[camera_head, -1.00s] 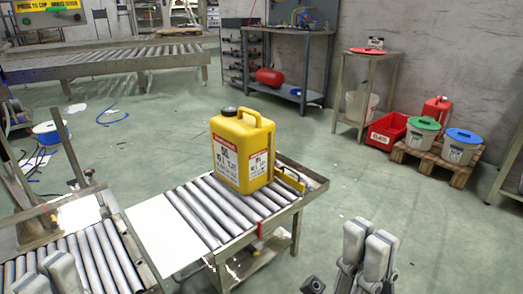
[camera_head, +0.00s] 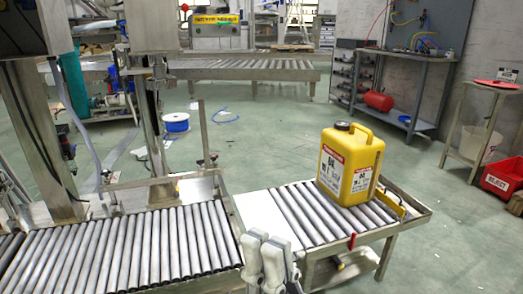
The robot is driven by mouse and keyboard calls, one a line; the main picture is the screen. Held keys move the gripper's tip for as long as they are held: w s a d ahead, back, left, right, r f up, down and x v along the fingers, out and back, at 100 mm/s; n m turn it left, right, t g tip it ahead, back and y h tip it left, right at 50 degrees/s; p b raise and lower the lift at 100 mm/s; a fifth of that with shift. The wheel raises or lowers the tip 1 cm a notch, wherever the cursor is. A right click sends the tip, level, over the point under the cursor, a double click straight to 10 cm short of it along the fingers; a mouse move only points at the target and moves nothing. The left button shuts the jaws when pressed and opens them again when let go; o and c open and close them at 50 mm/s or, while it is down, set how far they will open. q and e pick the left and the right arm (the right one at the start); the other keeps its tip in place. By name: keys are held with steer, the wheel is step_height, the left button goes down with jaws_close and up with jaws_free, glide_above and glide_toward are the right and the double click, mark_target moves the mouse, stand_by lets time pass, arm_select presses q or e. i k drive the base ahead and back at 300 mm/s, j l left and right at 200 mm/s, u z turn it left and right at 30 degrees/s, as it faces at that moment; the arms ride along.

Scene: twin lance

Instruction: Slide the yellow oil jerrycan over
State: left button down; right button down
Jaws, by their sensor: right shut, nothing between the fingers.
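The yellow oil jerrycan (camera_head: 350,170), with a black cap, a top handle and a red-and-white label, stands upright on the short roller table (camera_head: 310,228). It sits toward the right end of the rollers, beside a yellow bracket (camera_head: 390,203) at the table's end. My right gripper (camera_head: 264,242) is at the bottom middle, its grey fingers shut and empty. In the picture it is left of and below the jerrycan, clearly apart from it. It hides part of the near table edge. My left gripper is not in view.
A white plate (camera_head: 266,216) lies between the short table and a longer roller conveyor (camera_head: 130,250) on the left. A red clamp (camera_head: 351,241) is on the table's near edge. A metal post (camera_head: 150,130) stands behind the conveyor. Open floor lies behind the jerrycan.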

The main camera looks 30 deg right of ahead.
mark_target(351, 159)
steer(key=l+u, duration=0.4)
steer(key=l, duration=0.55)
steer(key=l+u, duration=0.4)
steer(key=l, duration=0.55)
steer(key=k+l, duration=0.1)
steer(key=l, duration=0.55)
steer(key=k+l, duration=0.1)
steer(key=l, duration=1.15)
steer(key=k+l, duration=0.15)
steer(key=l, duration=0.45)
steer(key=k+l, duration=0.1)
steer(key=l, duration=0.55)
steer(key=k+l, duration=0.1)
steer(key=l, duration=0.5)
steer(key=k+l, duration=0.1)
steer(key=l, duration=0.55)
